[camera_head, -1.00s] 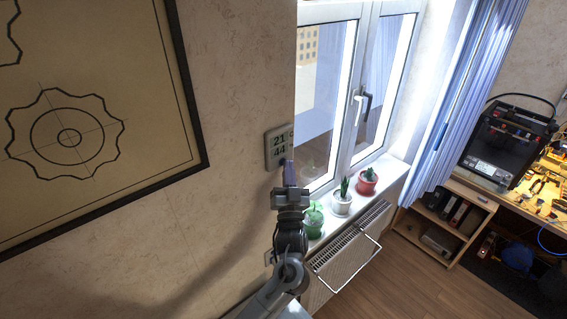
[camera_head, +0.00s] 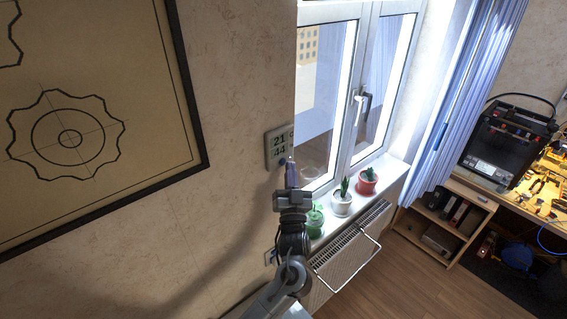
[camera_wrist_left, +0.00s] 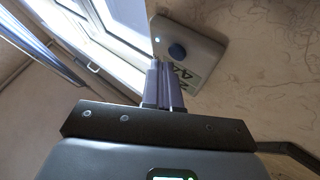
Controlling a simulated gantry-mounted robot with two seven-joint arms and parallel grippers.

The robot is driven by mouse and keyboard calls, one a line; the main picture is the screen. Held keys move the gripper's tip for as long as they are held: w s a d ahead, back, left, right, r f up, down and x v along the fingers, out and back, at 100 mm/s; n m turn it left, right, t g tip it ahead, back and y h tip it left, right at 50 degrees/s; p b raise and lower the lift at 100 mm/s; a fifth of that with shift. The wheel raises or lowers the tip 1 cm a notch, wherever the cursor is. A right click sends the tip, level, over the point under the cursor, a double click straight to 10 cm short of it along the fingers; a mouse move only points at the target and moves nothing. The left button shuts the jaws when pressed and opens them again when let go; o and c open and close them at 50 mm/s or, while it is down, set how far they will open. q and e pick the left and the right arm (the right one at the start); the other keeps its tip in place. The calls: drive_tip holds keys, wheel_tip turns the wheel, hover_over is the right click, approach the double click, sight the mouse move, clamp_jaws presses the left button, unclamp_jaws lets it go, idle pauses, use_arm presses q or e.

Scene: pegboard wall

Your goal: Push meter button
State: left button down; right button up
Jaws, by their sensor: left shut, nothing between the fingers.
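The meter (camera_head: 276,149) is a pale box on the wall beside the window, its display reading 21 over 44. Its round dark blue button (camera_head: 282,162) is at the lower edge. The meter (camera_wrist_left: 206,46) also shows in the left wrist view with its button (camera_wrist_left: 177,51). My left gripper (camera_head: 291,166) is shut and empty, its fingertips just right of the button in the head view. In the left wrist view the shut fingers (camera_wrist_left: 164,66) end close to the button, covering part of the display. I cannot tell any contact. My right gripper is not in view.
The window (camera_head: 345,95) and its sill with several potted plants (camera_head: 342,204) lie right of the gripper. A radiator (camera_head: 350,245) is below. A framed drawing (camera_head: 90,120) hangs on the left wall. A shelf and workbench with a 3D printer (camera_head: 505,140) stand far right.

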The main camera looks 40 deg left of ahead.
use_arm(q)
drive_tip(key=shift+d, duration=0.15)
drive_tip(key=d, duration=0.5)
drive_tip(key=shift+s+d+p, duration=0.3)
drive_tip(key=shift+d+p, duration=0.05)
